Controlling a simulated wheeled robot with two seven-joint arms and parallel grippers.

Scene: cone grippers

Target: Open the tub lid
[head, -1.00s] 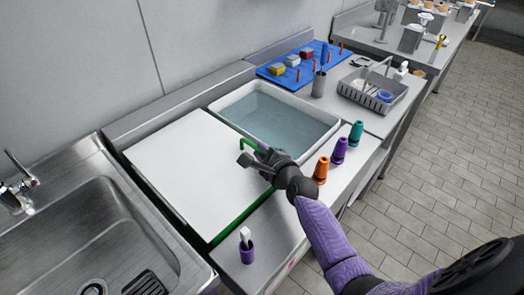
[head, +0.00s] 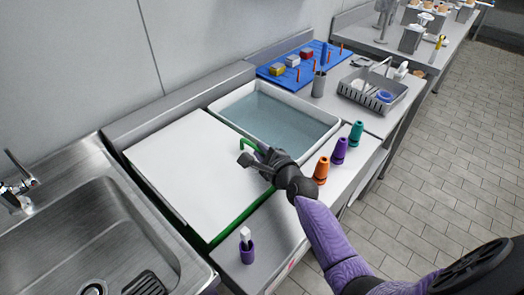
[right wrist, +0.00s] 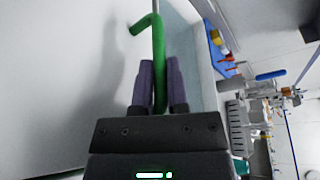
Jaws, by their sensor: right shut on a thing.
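The white flat lid (head: 185,172) with a green edge lies to the left of the white-rimmed tub (head: 325,132). The water in the tub is uncovered in the part I see. A green handle (head: 249,143) stands at the lid's right side, by the tub's left rim. My right gripper (head: 257,160) is shut on this handle. In the right wrist view its purple fingers (right wrist: 157,84) close around the green bar (right wrist: 158,50). My left gripper is not in view.
Orange (head: 321,171), purple (head: 339,150) and teal (head: 355,132) cones stand along the counter's front edge, close to my right arm. A sink (head: 95,235) is at left. A blue pegboard (head: 275,72) and grey basket (head: 370,98) are behind.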

